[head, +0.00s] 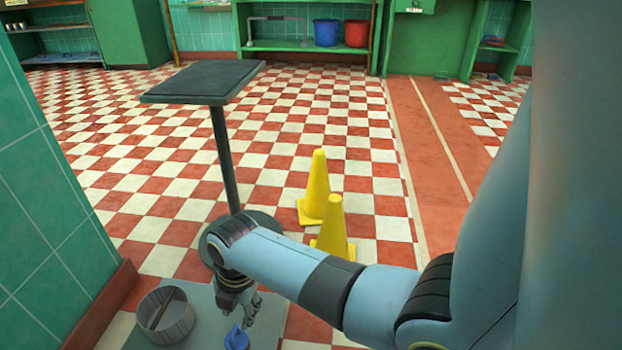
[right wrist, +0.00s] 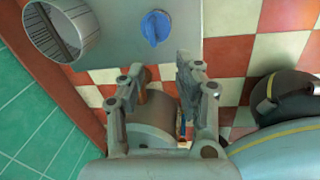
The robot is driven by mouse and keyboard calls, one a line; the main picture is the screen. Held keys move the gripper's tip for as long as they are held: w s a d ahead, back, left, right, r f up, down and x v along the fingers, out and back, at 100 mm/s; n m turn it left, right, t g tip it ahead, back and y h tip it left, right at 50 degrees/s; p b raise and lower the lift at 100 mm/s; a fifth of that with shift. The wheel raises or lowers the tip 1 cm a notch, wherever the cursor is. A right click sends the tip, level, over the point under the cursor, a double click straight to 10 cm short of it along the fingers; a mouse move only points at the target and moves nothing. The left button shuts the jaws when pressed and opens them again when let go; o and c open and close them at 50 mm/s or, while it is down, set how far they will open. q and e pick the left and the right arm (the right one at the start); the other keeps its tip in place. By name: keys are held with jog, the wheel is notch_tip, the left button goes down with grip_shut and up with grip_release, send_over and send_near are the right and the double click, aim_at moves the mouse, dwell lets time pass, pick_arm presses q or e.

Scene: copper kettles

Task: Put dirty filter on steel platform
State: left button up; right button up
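My right gripper (head: 240,308) reaches down over a grey surface (head: 205,296), beside a blue knob-like part (head: 237,338). In the right wrist view its fingers (right wrist: 159,70) are apart, with nothing seen gripped between the tips. A grey round part (right wrist: 150,125) shows lower between the fingers; I cannot tell what it is. An open grey cylinder (head: 165,315) with slats inside is left of the gripper; it also shows in the wrist view (right wrist: 58,32). I cannot tell whether it holds the dirty filter. A dark flat platform (head: 205,80) stands on a post and looks empty. My left gripper is not in view.
Two yellow cones (head: 316,190) stand on the checkered floor right of the platform's post. A green tiled wall (head: 45,215) with a brown base is close on the left. Green shelves with a blue bucket (head: 326,32) and a red bucket (head: 357,33) are at the back.

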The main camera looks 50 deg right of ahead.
jog(key=s+d+r+m+t, duration=0.1)
jog(key=s+r+m, duration=0.1)
jog(key=s+m, duration=0.35)
jog(key=s+d+r+m+t, duration=0.1)
jog(key=s+d+r+m, duration=0.1)
jog(key=s+m, duration=0.35)
jog(key=s+r+m+t, duration=0.2)
jog(key=s+r+m, duration=0.6)
jog(key=r+m, duration=0.2)
notch_tip(320, 180, up, 2)
jog(key=shift+s+r+t+h, duration=0.1)
jog(key=shift+s+t+h, duration=0.2)
jog(key=shift+s, duration=0.1)
